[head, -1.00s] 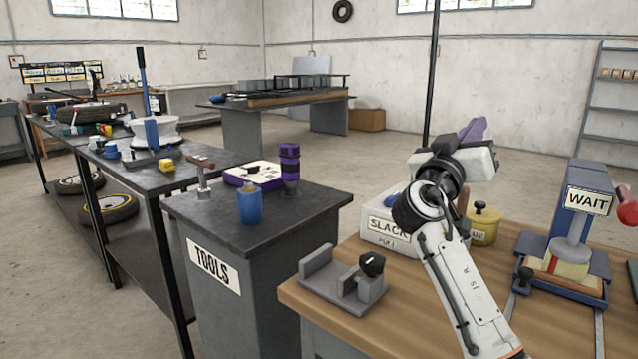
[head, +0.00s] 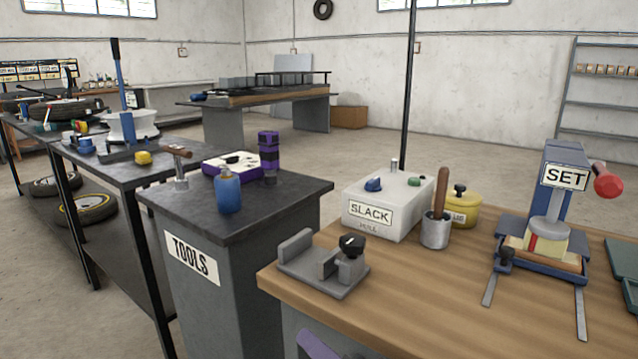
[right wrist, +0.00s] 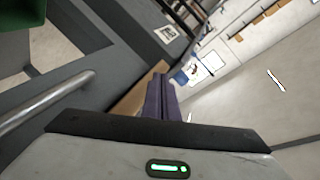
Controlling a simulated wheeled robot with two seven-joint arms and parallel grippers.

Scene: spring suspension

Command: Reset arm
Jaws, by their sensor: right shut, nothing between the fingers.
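My right gripper (head: 318,346) shows only as a bit of purple at the bottom edge of the head view, low in front of the wooden bench. In the right wrist view its purple fingers (right wrist: 161,98) lie together, shut and empty. The rest of my right arm is out of the head view. My left gripper is not in view. The blue press (head: 565,165) on the bench bears a sign (head: 565,177) reading SET and has a red knob (head: 608,184).
The wooden bench (head: 430,305) holds a grey clamp fixture (head: 325,290), a white SLACK box (head: 385,230), a metal cup with a wooden handle (head: 436,233) and a yellow pot (head: 462,212). The grey TOOLS cabinet (head: 250,285) stands to the left. The bench's front middle is clear.

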